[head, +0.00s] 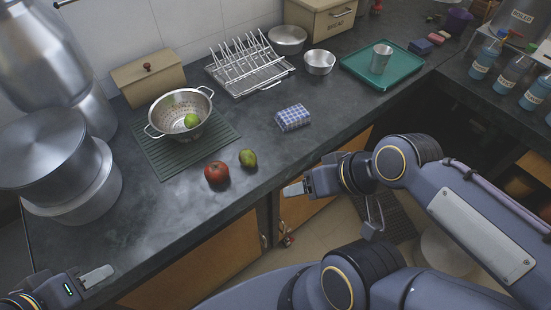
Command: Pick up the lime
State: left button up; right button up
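A round bright green fruit, which looks like the lime (192,120), lies inside a steel colander (163,124) with two handles. The colander stands on a dark green ribbed mat (168,163) on the counter. My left gripper (98,277) is at the lower left, by the counter's front edge, well apart from the colander. Only one pale finger shows clearly, so its opening cannot be told. My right gripper (293,189) is at the counter's front edge, right of the fruit. Its fingers overlap in this view, and nothing is seen in it.
A red tomato (216,172) and a yellow-green fruit (248,158) lie in front of the colander. Large steel pots (65,175) fill the left. The front-left counter is clear.

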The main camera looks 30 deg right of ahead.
aim_at(248, 158)
jog(key=z, duration=0.6)
jog(key=k, duration=0.65)
jog(key=u, duration=2.25)
jog(key=k+l+u, duration=0.15)
jog(key=l, duration=0.3)
jog(key=k+l+u, duration=0.15)
jog(key=l, duration=0.25)
jog(key=k+l+u, duration=0.15)
jog(key=l, duration=0.25)
jog(key=k+l+u, duration=0.15)
jog(key=l, duration=0.25)
jog(key=k+l+u, duration=0.15)
jog(key=l, duration=0.2)
jog(key=k+l, duration=0.2)
jog(key=l, duration=0.15)
jog(key=k+l, duration=0.25)
jog(key=l, duration=0.1)
